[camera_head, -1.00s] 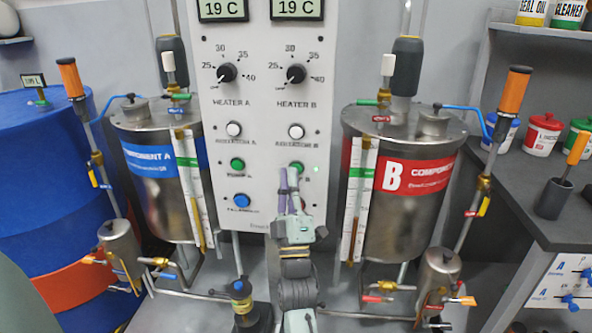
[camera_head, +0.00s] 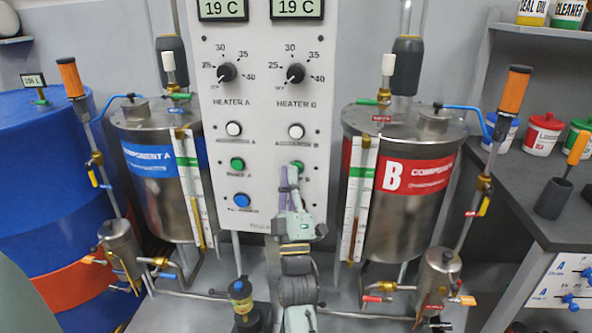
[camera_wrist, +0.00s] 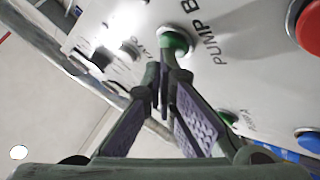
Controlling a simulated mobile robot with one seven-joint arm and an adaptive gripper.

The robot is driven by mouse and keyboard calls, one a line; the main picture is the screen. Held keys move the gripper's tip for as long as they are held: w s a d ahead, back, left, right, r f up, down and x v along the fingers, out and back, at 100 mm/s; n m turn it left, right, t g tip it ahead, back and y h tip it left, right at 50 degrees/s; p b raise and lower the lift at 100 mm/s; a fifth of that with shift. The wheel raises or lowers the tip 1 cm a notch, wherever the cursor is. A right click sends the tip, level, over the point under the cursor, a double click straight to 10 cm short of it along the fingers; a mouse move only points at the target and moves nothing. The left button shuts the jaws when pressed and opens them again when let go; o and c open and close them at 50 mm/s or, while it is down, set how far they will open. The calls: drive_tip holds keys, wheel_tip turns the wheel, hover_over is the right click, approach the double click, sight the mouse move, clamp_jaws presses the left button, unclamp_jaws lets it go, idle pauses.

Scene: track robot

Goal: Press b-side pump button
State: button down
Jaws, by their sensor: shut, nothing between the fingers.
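The green pump B button (camera_head: 297,165) is on the lower right of the white control panel (camera_head: 265,120). In the wrist view the green button (camera_wrist: 175,39) sits beside the printed words PUMP B. My gripper (camera_head: 288,175) is in front of the panel, its fingers pointing up, just below and left of the button, and covers part of the label. In the wrist view my gripper (camera_wrist: 170,76) has its fingertips together, empty, close under the button's edge. I cannot tell whether they touch it.
The green pump A button (camera_head: 237,164) and a blue button (camera_head: 241,200) are to the left. A white button (camera_head: 296,131) is above. A red button (camera_wrist: 308,25) shows in the wrist view. Metal tanks A (camera_head: 165,205) and B (camera_head: 405,215) flank the panel.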

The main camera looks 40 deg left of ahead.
idle(0.4)
drive_tip(key=shift+s+d, duration=0.25)
drive_tip(key=shift+p, duration=0.35)
drive_tip(key=s+d+p, duration=0.3)
drive_tip(key=s, duration=0.2)
drive_tip(key=shift+s, duration=0.1)
idle(0.4)
